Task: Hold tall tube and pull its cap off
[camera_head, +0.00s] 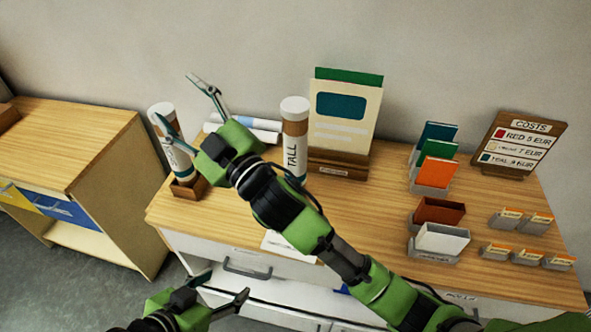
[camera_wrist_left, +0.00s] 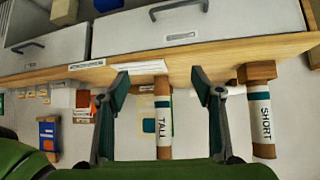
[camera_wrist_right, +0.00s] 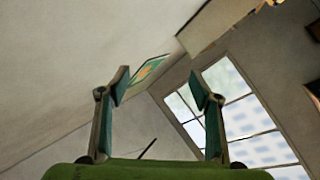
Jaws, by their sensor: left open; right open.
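The tall tube (camera_head: 293,151), labelled TALL, stands upright on the table, with a white cap (camera_head: 295,104) on top. My right arm hides its base in the head view. My left gripper (camera_head: 225,284) is open and empty, low in front of the table. In the left wrist view, which is upside down, the tall tube (camera_wrist_left: 163,122) shows beyond and between the open fingers, not touched. My right gripper (camera_head: 172,97) is open and empty, raised over the table's left end.
A short tube (camera_head: 162,112), labelled SHORT in the left wrist view (camera_wrist_left: 261,122), stands in a wooden holder (camera_head: 187,188), partly behind my right gripper. A book stand (camera_head: 337,163), card holders (camera_head: 433,246) and a costs sign (camera_head: 519,143) stand to the right. Rolled papers (camera_head: 247,123) lie behind.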

